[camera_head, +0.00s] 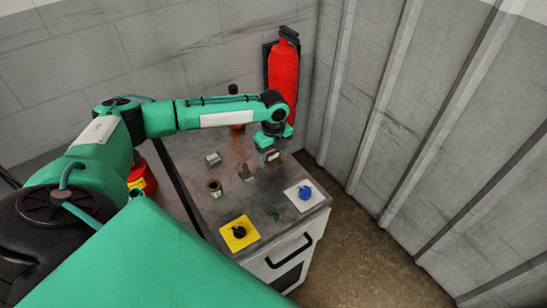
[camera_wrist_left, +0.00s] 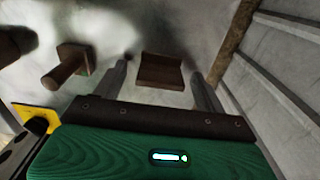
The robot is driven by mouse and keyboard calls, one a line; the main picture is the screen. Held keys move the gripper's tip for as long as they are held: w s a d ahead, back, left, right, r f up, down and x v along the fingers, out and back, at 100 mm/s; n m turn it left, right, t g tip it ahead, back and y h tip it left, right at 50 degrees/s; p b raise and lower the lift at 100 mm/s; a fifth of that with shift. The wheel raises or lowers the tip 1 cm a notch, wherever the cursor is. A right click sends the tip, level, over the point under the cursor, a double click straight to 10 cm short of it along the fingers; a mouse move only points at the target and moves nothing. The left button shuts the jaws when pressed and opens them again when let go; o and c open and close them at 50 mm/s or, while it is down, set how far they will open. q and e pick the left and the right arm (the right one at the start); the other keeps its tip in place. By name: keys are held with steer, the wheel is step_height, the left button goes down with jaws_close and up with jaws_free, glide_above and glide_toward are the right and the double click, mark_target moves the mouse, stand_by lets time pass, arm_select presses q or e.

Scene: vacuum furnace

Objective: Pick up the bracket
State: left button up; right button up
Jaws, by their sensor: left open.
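The bracket (camera_wrist_left: 161,72) is a small brown angled piece with a flat face and a raised edge. In the left wrist view it lies on the grey worktop, framed between the two fingertips of my left gripper (camera_wrist_left: 160,80). The fingers are apart and the gripper is empty; no contact with the bracket shows. In the head view my left gripper (camera_head: 272,143) points down over the back right part of the worktop (camera_head: 225,212). It partly covers that spot, so the bracket is hard to make out there. My right gripper is not in view.
A brown stemmed piece (camera_wrist_left: 70,65) lies left of the bracket. A small metal block (camera_head: 213,158), a yellow plate with a black knob (camera_head: 239,232) and a white plate with a blue knob (camera_head: 305,193) are on the worktop. A red extinguisher (camera_head: 283,75) hangs behind.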

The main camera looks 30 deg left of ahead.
arm_select(q)
steer(key=c, duration=1.2)
steer(key=shift+r, duration=0.1)
